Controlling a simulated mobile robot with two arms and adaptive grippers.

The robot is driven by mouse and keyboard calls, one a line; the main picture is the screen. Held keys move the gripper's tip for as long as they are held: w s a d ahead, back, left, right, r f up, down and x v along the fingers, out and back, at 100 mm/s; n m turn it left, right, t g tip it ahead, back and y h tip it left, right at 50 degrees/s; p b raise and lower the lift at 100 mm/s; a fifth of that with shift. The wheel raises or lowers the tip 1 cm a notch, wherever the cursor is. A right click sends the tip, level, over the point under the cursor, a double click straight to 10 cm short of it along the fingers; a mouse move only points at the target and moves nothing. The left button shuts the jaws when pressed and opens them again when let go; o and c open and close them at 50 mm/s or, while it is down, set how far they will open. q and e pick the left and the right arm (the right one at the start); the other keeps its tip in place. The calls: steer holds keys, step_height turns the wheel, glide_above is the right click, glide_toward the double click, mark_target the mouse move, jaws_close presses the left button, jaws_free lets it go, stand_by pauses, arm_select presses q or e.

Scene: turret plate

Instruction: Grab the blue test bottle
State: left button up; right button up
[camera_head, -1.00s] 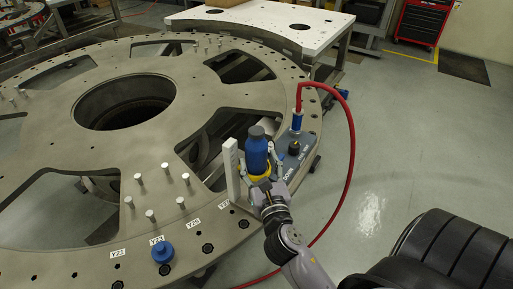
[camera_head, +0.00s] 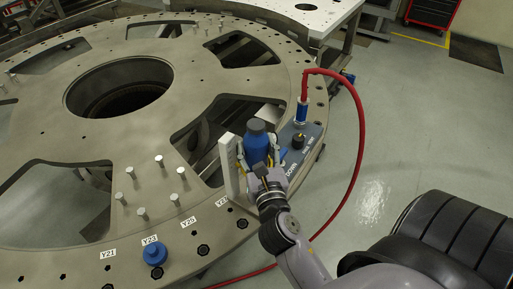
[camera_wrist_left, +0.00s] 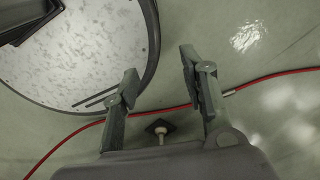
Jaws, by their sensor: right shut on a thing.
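The blue test bottle (camera_head: 257,146) stands upright at the right rim of the grey turret plate (camera_head: 95,150), beside a white upright block (camera_head: 229,166). My right gripper (camera_head: 260,165) is shut on the bottle, with its fingers around the lower body, partly hidden by the wrist. A second, small blue round object (camera_head: 154,253) sits on the plate near the labels. In the left wrist view my left gripper (camera_wrist_left: 155,80) is open and empty above the floor. It is not in the head view.
A control panel (camera_head: 305,145) with a black knob and a blue connector (camera_head: 301,110) lies just right of the bottle. A red hose (camera_head: 361,140) loops from it to the floor. Several metal pins (camera_head: 158,160) stand on the plate.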

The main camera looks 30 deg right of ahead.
mark_target(256, 124)
steer(key=shift+f, duration=0.1)
steer(key=c, duration=0.5)
steer(key=shift+c, duration=1.4)
steer(key=shift+r, duration=0.65)
step_height(256, 124, up, 14)
steer(key=p, duration=0.4)
steer(key=shift+f, duration=0.2)
arm_select(q)
step_height(256, 124, up, 10)
steer(key=w+d+p, duration=0.1)
steer(key=w+p, duration=0.1)
steer(key=p, duration=0.4)
arm_select(e)
steer(key=shift+r, duration=2.65)
